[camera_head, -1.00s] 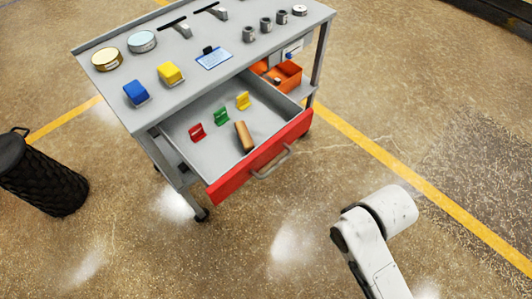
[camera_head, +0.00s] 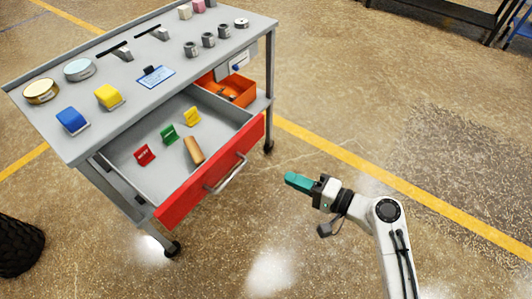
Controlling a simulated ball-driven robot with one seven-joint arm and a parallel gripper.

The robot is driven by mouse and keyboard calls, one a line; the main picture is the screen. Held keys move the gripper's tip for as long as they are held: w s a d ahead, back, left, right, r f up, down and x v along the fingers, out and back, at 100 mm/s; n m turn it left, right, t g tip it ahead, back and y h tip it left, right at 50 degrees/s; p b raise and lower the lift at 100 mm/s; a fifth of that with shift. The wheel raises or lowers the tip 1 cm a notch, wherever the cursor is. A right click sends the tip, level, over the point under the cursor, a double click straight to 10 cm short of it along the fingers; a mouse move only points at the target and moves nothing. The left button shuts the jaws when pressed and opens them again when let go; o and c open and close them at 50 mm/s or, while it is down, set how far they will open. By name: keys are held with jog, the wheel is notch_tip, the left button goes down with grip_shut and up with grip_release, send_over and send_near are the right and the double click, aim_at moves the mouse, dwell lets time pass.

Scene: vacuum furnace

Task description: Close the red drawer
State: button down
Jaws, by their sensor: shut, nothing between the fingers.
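The red drawer (camera_head: 190,199) of the grey cart is pulled open toward me. Its red front carries a metal bar handle (camera_head: 227,174). Inside the grey drawer lie a red clip (camera_head: 144,154), a green clip (camera_head: 169,133), a yellow clip (camera_head: 192,117) and a brown block (camera_head: 194,150). My gripper (camera_head: 289,180) has teal fingers and is shut and empty. It is to the right of the drawer front and handle, apart from both, and its fingers point left toward them.
An orange bin (camera_head: 232,90) sits on a shelf beside the drawer. The floor between my gripper and the drawer is clear.

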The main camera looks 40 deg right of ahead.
aim_at(196, 111)
jog(key=shift+m+t+h, duration=0.3)
jog(key=shift+m+t, duration=0.5)
jog(key=shift+m, duration=0.1)
jog(key=x, duration=0.4)
jog(key=d+p+x, duration=0.1)
jog(key=x, duration=0.4)
jog(key=d+r+x, duration=0.1)
jog(key=x, duration=0.3)
jog(key=shift+w+a, duration=0.1)
jog(key=shift+w, duration=0.45)
jog(key=shift+w+a, duration=0.2)
jog(key=shift+w, duration=0.25)
jog(key=b+x, duration=0.4)
jog(key=x, duration=0.8)
jog(key=b+x, duration=0.4)
jog(key=x, duration=0.7)
jog(key=shift+w+f, duration=0.25)
jog(key=shift+w, duration=0.2)
jog(key=shift+w+a, duration=0.25)
jog(key=shift+w, duration=0.35)
jog(key=shift+w+r+b, duration=0.1)
jog(key=shift+r+b, duration=0.25)
jog(key=shift+r, duration=0.05)
